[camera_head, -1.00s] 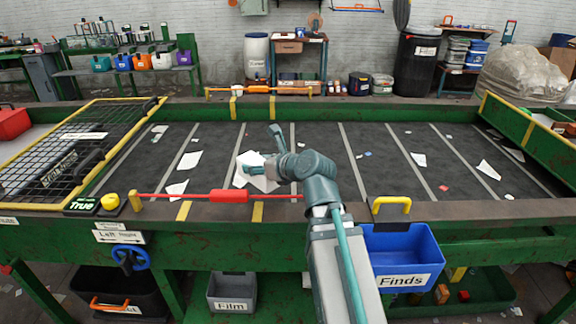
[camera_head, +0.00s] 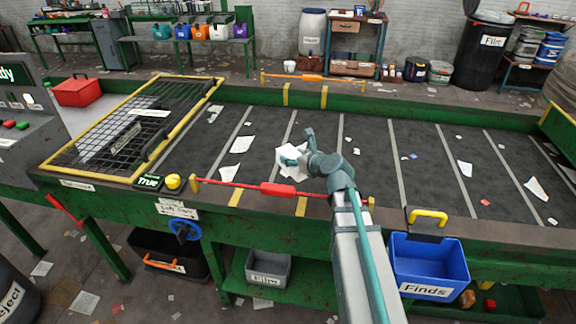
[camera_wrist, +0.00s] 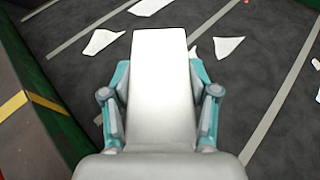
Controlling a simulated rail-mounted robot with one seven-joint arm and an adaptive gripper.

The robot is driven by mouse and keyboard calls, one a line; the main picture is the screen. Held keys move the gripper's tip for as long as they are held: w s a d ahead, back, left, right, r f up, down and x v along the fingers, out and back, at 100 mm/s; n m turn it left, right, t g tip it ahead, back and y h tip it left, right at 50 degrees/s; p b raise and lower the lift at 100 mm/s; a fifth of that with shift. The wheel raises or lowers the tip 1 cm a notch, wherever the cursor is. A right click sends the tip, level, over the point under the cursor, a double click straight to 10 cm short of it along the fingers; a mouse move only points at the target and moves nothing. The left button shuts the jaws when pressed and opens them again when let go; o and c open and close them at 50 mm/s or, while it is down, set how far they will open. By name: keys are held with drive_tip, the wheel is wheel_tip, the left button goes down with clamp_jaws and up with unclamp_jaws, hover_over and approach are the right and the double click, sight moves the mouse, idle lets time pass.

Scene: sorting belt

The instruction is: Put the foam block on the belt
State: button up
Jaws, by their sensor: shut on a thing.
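A white foam block (camera_wrist: 160,75) is held between the two fingers of my gripper (camera_wrist: 160,100) in the wrist view. It stretches forward past the fingertips. In the head view my gripper (camera_head: 296,160) is over the dark belt (camera_head: 375,160), near its front side, with the white block (camera_head: 287,169) partly hidden by the fingers and wrist. The belt shows below the block in the wrist view. I cannot tell whether the block touches the belt.
White scraps lie on the belt, such as one paper (camera_head: 242,144). A red bar (camera_head: 277,189) runs along the front edge. A mesh guard (camera_head: 130,125) covers the left end. A blue Finds bin (camera_head: 430,262) hangs in front. A green rail (camera_head: 350,103) bounds the back.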

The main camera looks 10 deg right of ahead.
drive_tip(key=w+f, duration=0.3)
drive_tip(key=w+a+f, duration=0.1)
drive_tip(key=f, duration=0.1)
drive_tip(key=shift+w+f, duration=0.1)
drive_tip(key=shift+w, duration=0.1)
drive_tip(key=shift+w+f, duration=0.15)
drive_tip(key=shift+f, duration=0.8)
drive_tip(key=shift+w+f, duration=0.1)
drive_tip(key=shift+f, duration=0.8)
drive_tip(key=o, duration=0.7)
drive_tip(key=shift+f, duration=0.1)
drive_tip(key=shift+s, duration=0.1)
drive_tip(key=b+v, duration=0.1)
drive_tip(key=v, duration=0.6)
drive_tip(key=shift+s+d, duration=0.15)
